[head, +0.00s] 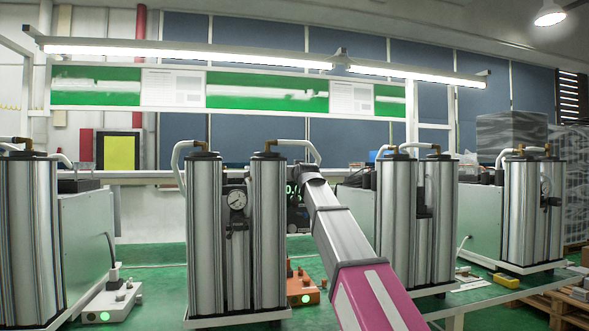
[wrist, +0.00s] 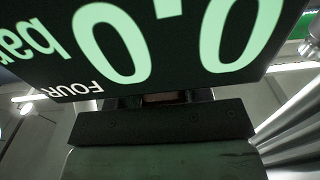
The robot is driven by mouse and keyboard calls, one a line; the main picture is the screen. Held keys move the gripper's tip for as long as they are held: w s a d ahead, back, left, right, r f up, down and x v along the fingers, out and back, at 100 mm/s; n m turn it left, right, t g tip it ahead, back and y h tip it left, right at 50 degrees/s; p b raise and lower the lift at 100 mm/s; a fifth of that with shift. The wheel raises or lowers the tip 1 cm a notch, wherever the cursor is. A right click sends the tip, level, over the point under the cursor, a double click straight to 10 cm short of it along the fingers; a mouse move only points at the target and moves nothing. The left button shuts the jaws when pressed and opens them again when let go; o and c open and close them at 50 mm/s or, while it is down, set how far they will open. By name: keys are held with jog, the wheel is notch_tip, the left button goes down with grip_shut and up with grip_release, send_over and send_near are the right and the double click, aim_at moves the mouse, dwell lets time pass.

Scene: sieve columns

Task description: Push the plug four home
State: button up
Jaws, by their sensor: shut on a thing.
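The plug four is a black block with a lit green display reading 0.0 bar and the label FOUR. It fills the upper part of the wrist view (wrist: 160,70), rotated and very close. In the head view its dark body (head: 297,216) shows beside the right cylinder of the middle column pair (head: 268,235), partly behind my arm. My gripper (wrist: 158,99) is shut on the plug's near side; its fingertips are mostly hidden. The plug's far end and its socket are hidden, so I cannot tell how far in it sits.
Another column pair (head: 392,220) stands close right of my arm. A dial gauge (head: 237,199) sits between the middle cylinders. A bent white pipe (head: 312,150) passes above.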

jog(key=o, duration=1.1)
jog(key=shift+f, duration=0.35)
jog(key=shift+r, duration=0.1)
jog(key=v, duration=1.1)
